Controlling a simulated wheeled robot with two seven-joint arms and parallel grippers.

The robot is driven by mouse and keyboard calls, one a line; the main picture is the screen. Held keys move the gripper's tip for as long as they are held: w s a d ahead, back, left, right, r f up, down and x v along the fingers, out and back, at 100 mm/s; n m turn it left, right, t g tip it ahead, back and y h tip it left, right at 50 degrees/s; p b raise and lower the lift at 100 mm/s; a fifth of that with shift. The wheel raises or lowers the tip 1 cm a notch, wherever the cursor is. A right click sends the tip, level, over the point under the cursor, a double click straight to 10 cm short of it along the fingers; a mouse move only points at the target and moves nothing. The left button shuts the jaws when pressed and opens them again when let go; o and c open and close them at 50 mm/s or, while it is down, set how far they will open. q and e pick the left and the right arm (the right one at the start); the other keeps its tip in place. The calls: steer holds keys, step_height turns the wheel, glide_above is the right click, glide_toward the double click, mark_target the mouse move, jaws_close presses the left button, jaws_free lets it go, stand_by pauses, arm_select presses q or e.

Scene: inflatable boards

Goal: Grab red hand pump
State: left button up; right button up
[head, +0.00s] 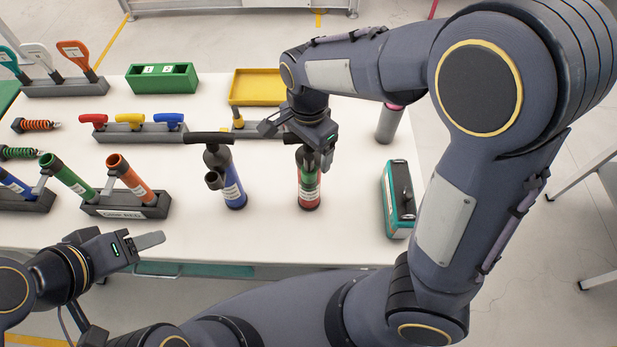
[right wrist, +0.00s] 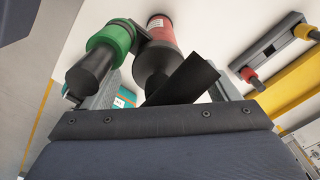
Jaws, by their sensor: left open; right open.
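The red hand pump (head: 309,193) stands upright on the white table, right of a blue hand pump (head: 232,185). It has a red body, a green part at its side and a black handle. My right gripper (head: 298,143) is open over its top and hides part of the handle. In the right wrist view the red pump (right wrist: 161,30) shows beyond my right gripper (right wrist: 158,92), with its black upper part between the spread fingers; contact is hard to tell. My left gripper (head: 140,243) is open and empty at the table's front left edge.
A teal and black box (head: 398,200) lies to the right and a grey cylinder (head: 388,125) behind it. A yellow tray (head: 256,84) and a rack of coloured handles (head: 140,133) stand behind. A rack with coloured tubes (head: 128,206) is at left.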

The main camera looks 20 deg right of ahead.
steer(key=shift+f, duration=0.45)
steer(key=c, duration=1.7)
